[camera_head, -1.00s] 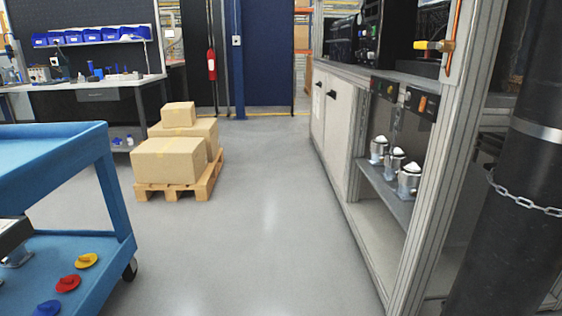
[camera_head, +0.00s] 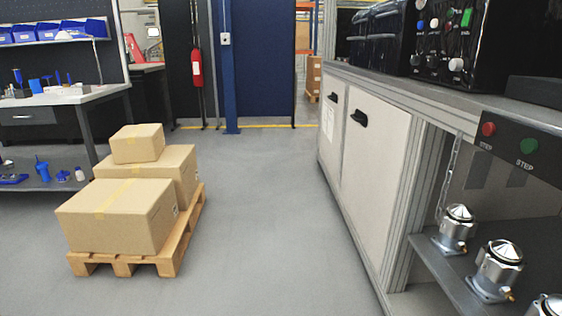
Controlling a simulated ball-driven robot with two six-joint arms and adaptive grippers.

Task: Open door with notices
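The cabinet under the right-hand bench has two pale doors, both shut. The farther door (camera_head: 329,127) bears white paper notices (camera_head: 329,118) and a black handle near its top. The nearer door (camera_head: 374,183) has a black handle (camera_head: 360,118) and no paper that I can see. Both doors are seen at a steep angle, ahead and to the right. Neither of my grippers shows in this view.
A pallet (camera_head: 188,238) with several cardboard boxes (camera_head: 119,215) stands on the left. A workbench (camera_head: 70,98) is behind it. Metal fittings (camera_head: 497,268) sit on an open shelf at right. The grey floor (camera_head: 270,220) between pallet and cabinet is clear.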

